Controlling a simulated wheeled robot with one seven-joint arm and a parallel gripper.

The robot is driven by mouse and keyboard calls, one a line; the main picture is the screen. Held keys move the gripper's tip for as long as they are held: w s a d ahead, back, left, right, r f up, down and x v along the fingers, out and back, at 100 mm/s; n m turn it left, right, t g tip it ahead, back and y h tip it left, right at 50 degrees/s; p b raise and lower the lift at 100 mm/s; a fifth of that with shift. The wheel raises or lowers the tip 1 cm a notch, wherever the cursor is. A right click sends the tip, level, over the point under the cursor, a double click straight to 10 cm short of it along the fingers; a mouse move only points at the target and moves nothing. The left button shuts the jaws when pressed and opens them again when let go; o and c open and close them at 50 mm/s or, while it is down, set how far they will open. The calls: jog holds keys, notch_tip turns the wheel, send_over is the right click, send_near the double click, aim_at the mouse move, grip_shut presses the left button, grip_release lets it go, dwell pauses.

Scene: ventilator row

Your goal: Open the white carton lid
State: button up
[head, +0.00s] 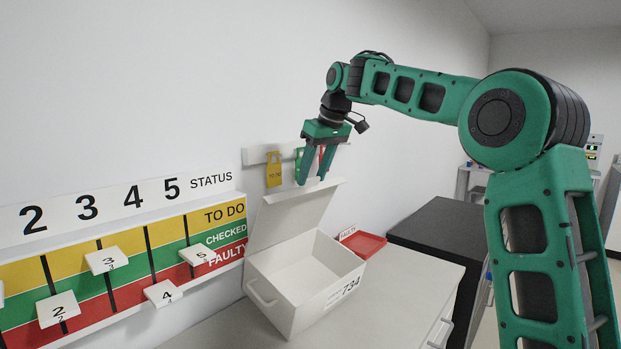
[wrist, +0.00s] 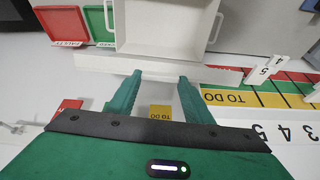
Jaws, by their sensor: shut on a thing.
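The white carton (head: 325,300) stands on the pale counter, its front marked 734. Its lid (head: 290,215) is raised, tilted up on the wall side, and the carton's inside shows empty. My gripper (head: 316,182) points down at the lid's upper edge, with its green fingers touching it. In the wrist view, the fingertips of my gripper (wrist: 157,78) meet the lid (wrist: 110,65), seen as a white band across the picture. The open carton (wrist: 165,28) is beyond it. The exact grip point on the edge is hard to make out.
A status board (head: 120,255) with number tags runs along the wall at left. A yellow tag (head: 274,172) hangs on a wall rail behind my gripper. A red tray (head: 363,243) sits right of the carton, and a dark cabinet (head: 440,235) stands farther right.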

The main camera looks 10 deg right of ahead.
jog(key=shift+d, duration=0.15)
dwell(0.7)
jog(key=o, duration=1.5)
jog(key=v, duration=1)
jog(key=shift+s+r, duration=0.1)
jog(key=shift+r, duration=0.25)
